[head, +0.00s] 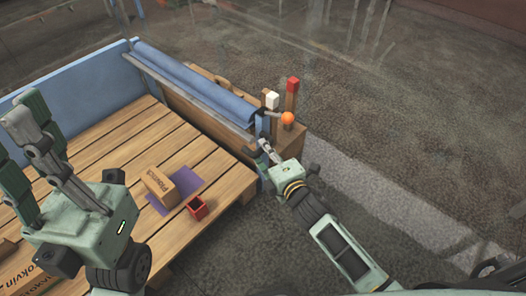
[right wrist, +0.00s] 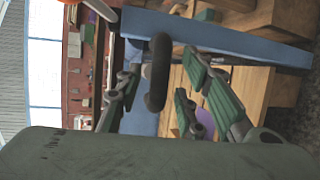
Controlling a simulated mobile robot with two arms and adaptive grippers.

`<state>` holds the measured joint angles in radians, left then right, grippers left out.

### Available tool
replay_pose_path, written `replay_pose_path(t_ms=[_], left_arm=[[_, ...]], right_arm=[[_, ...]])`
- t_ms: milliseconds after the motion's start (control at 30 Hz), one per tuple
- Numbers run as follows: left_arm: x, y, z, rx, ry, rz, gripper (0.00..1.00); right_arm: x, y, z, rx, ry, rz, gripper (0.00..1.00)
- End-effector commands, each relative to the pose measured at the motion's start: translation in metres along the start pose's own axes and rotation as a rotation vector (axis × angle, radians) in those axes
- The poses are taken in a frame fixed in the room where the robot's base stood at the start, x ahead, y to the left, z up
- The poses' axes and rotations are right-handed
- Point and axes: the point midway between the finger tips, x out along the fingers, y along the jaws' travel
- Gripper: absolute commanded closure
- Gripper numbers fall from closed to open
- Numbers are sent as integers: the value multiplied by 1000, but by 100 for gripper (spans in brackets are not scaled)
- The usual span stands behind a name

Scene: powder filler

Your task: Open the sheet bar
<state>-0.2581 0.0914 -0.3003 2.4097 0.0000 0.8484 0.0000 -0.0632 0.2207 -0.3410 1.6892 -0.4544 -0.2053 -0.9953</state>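The sheet bar (head: 190,90) is a long grey bar along a blue sheet roll (head: 195,78) at the pallet's far right side. A dark curved handle (right wrist: 157,72) shows in the right wrist view, between the spread fingers of my right gripper (right wrist: 165,100); I cannot tell whether they touch it. In the head view my right gripper (head: 265,153) is at the near end of the bar, partly hidden by its own body. My left gripper (head: 45,150) is open and empty above the pallet's left part.
A wooden pallet (head: 110,140) carries a cardboard box (head: 160,187), a purple sheet (head: 186,181) and a small red open box (head: 198,208). Floor to the right is clear.

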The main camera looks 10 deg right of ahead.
Motion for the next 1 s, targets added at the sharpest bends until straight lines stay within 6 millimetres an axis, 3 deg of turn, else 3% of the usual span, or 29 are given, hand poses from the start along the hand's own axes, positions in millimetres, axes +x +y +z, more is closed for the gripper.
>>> replay_pose_path(t_ms=[200, 500, 900, 1000], left_arm=[[3, 0, 1, 4, 26, 10, 100], [4, 0, 2, 4, 26, 11, 100], [4, 1, 1, 3, 26, 11, 100], [4, 1, 1, 3, 26, 11, 100]], right_arm=[[21, -1, 0, 1, -1, 0, 65], [23, 0, 0, 2, 0, -1, 66], [23, -1, 0, 1, -1, -1, 100], [23, -1, 0, 0, 0, -1, 100]])
